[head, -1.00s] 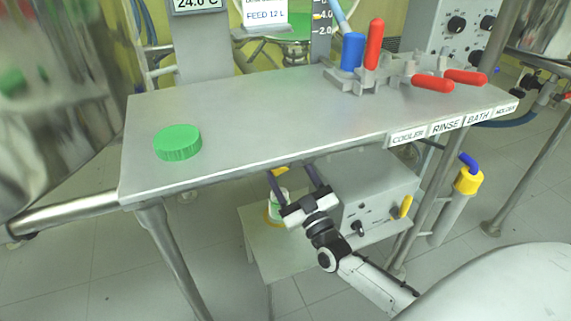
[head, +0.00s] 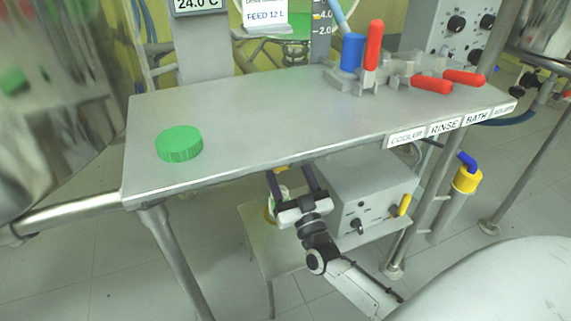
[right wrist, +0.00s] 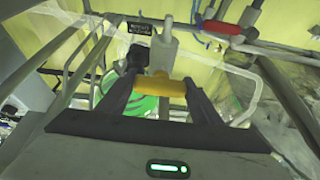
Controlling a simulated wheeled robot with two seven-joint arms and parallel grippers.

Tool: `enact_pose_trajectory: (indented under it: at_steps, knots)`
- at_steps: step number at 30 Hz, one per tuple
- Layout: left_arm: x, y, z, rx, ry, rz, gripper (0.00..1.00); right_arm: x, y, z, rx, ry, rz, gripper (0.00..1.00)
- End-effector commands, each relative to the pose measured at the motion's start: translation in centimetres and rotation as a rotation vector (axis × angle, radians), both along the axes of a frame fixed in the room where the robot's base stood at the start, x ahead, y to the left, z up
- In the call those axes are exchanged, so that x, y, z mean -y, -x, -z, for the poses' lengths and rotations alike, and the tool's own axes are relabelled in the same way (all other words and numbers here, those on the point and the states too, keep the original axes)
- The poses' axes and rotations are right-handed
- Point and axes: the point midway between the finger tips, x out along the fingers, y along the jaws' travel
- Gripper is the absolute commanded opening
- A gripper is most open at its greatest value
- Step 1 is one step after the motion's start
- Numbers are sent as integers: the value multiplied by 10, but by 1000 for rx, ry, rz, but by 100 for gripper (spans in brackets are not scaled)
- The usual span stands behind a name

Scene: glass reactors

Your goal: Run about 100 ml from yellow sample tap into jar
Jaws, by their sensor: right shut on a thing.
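My right gripper (head: 289,172) reaches under the front edge of the steel bench in the head view. In the right wrist view my right gripper (right wrist: 165,88) has its fingers on either side of the yellow tap handle (right wrist: 172,93) and is shut on it. A valve body and pipe show behind the handle. The jar (head: 284,190) is mostly hidden behind my gripper in the head view, on a low stand. A green lid (head: 180,144) lies on the bench top. My left gripper is not in view.
The bench top (head: 265,105) holds a rack with a blue and several red handles (head: 433,85) at right. A grey box with knobs (head: 362,195) stands beside the jar on the low stand. A bench leg (head: 177,250) is at left.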

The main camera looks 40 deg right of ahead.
Motion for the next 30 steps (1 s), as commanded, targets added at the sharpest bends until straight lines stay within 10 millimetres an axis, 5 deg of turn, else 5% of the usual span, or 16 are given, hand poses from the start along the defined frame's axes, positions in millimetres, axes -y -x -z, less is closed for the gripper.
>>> enact_pose_trajectory:
  at_steps: [1, 2, 5, 17, 30]
  knots:
    - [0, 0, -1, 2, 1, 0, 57, -1, 0, 1, 1, -7, -2, 37]
    - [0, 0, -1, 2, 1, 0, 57, -1, 0, 1, 1, -7, -2, 64]
    - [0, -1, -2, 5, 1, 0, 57, -1, 0, 1, 0, -5, -2, 78]
    - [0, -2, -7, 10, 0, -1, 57, -2, 9, 5, -4, -3, -1, 78]
    - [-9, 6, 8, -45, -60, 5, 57, -20, 80, 34, -3, -4, -1, 78]
